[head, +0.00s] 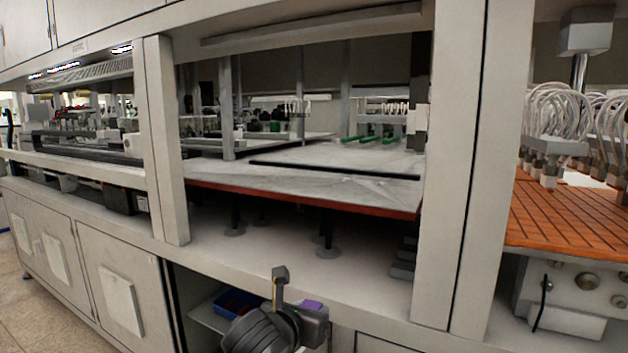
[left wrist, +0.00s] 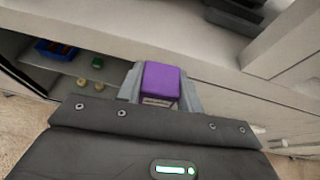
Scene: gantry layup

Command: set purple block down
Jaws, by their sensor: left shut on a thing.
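A purple block (left wrist: 161,80) sits between the two grey fingers of my left gripper (left wrist: 160,92) in the left wrist view. The gripper is shut on it. In the head view only a small part of the purple block (head: 313,304) shows beside my dark left gripper (head: 298,298), at the bottom centre. There the gripper is in front of the cabinet, below the edge of the pale ledge. The block's lower part is hidden by the gripper. My right gripper is in neither view.
An open cabinet shelf holds a blue bin (head: 236,303). In the left wrist view a green block (left wrist: 97,63) and small yellowish pieces (left wrist: 81,83) lie by it. The pale ledge (head: 270,262) has bare room under the raised grey plate (head: 320,180). Upright posts (head: 452,170) flank it.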

